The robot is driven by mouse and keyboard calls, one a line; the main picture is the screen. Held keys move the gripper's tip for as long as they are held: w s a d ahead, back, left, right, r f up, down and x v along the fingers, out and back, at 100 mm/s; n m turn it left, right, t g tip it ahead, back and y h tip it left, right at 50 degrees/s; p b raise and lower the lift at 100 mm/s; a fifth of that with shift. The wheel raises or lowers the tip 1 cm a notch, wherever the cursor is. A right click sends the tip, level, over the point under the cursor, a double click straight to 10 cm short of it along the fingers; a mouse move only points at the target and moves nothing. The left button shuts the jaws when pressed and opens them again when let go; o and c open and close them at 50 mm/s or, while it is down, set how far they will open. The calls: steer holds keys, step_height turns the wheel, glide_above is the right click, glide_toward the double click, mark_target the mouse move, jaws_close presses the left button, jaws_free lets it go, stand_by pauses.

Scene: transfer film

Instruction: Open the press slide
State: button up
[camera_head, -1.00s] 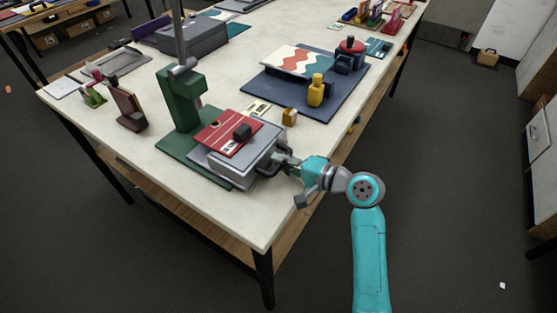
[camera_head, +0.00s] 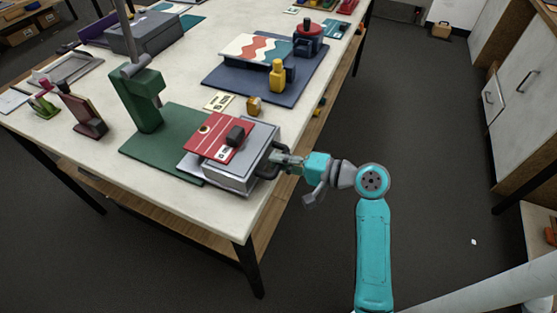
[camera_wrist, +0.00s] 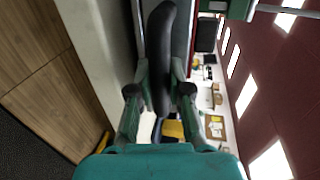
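The press is a green column (camera_head: 146,101) on a green base (camera_head: 165,146) at the table's near side. Its grey slide (camera_head: 238,177) stands clear of the column, toward the table's right edge. A red plate (camera_head: 222,138) with a black knob lies on top. The slide's dark handle (camera_head: 267,173) faces my arm. My gripper (camera_head: 284,159) is at the handle. In the wrist view the dark handle (camera_wrist: 160,50) runs between the two fingers of my gripper (camera_wrist: 160,91), which are closed around it.
A blue mat (camera_head: 228,86) with a patterned board (camera_head: 256,49) and a yellow piece (camera_head: 277,76) lies behind the slide. Dark red and green stands are at left. Open floor (camera_head: 430,150) lies right of the table.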

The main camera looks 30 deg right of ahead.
steer(key=o, duration=0.4)
steer(key=shift+c, duration=0.2)
steer(key=v, duration=1.2)
